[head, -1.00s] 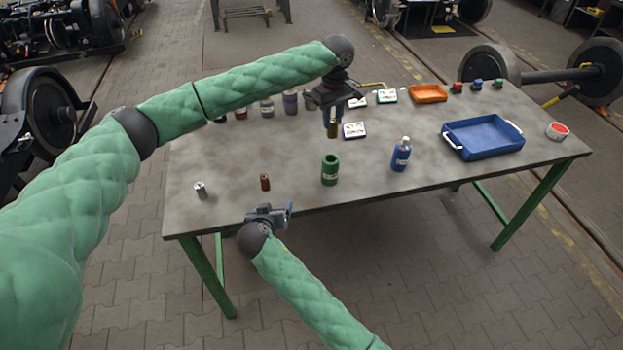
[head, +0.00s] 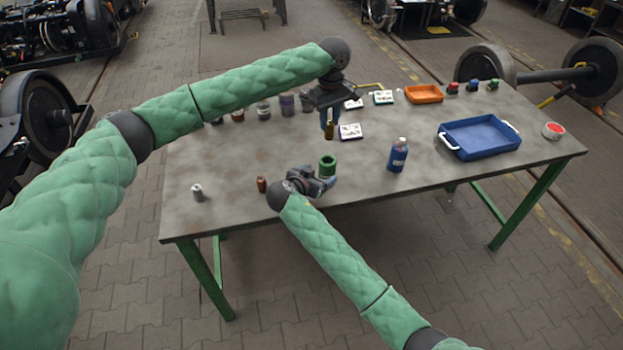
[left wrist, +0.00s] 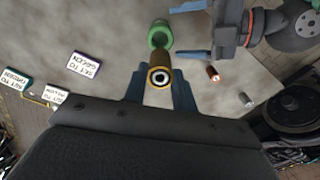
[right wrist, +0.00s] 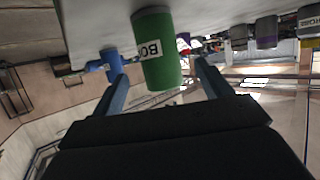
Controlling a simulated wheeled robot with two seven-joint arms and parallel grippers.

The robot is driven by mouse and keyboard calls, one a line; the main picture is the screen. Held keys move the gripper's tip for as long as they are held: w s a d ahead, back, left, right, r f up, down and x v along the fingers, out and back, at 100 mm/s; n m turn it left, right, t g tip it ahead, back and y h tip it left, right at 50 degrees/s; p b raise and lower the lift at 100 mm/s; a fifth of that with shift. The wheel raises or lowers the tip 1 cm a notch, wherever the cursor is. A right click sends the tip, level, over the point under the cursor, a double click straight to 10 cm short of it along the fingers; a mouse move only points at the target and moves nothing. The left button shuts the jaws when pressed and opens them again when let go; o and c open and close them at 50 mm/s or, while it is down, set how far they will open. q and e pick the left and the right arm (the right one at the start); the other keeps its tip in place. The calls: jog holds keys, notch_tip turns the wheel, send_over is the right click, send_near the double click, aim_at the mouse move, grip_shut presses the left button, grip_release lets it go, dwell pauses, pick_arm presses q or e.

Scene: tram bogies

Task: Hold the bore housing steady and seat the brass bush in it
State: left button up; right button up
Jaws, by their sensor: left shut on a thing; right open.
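The bore housing is a green cylinder (head: 328,165) with a round opening on top, standing upright near the table's front edge. It also shows in the left wrist view (left wrist: 160,34) and, with a white label, in the right wrist view (right wrist: 158,50). My left gripper (head: 329,124) is shut on the brass bush (head: 329,131), held above the table and behind the housing; the bush shows end-on in the left wrist view (left wrist: 160,72). My right gripper (head: 328,183) is open at the housing's front, its fingers either side of the housing in its wrist view, with no clear contact.
A blue bottle (head: 397,155) stands right of the housing, and a copper-brown cylinder (head: 262,185) stands left of my right gripper. A small silver cylinder (head: 198,192) is farther left. A blue tray (head: 480,138) is at the right. Label cards (head: 349,132) and several jars lie behind.

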aim_at(333, 130)
jog(key=shift+x, duration=3.2)
jog(key=c, duration=1.1)
pick_arm(q)
jog(key=f, duration=0.1)
jog(key=s+d+f, duration=0.1)
jog(key=shift+s+f, duration=0.2)
jog(key=shift+f, duration=0.2)
jog(key=shift+w+m, duration=0.25)
jog(key=shift+m, duration=0.35)
jog(key=m, duration=0.2)
jog(key=shift+w+a+r+m, duration=0.3)
jog(key=shift+w+r, duration=0.1)
jog(key=shift+a+m, duration=0.15)
jog(key=shift+m, duration=0.95)
jog(key=shift+f, duration=5)
